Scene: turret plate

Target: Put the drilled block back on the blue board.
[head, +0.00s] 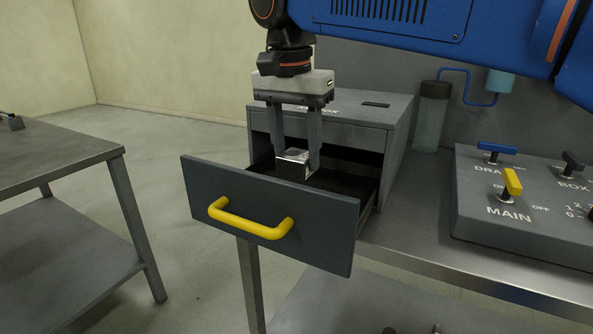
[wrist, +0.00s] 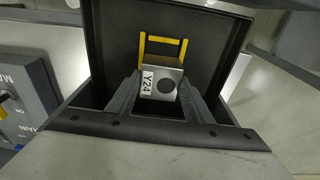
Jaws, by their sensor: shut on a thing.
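The drilled block (head: 294,157) is a small metal block between my gripper's fingers. In the wrist view the block (wrist: 161,82) shows a dark round hole and a white label reading "Y24". My gripper (head: 296,164) points down and is shut on the block, one finger on each side. It holds the block over the open drawer (head: 270,215), near its top edge level. I cannot tell whether the block touches the drawer floor. I do not see a blue board in either view.
The drawer, with a yellow handle (head: 250,219), sticks out of a grey box (head: 390,110) on a bench (head: 430,260). A control panel (head: 525,215) with blue, yellow and black levers stands to the right. A grey table (head: 50,155) stands at left, across open floor.

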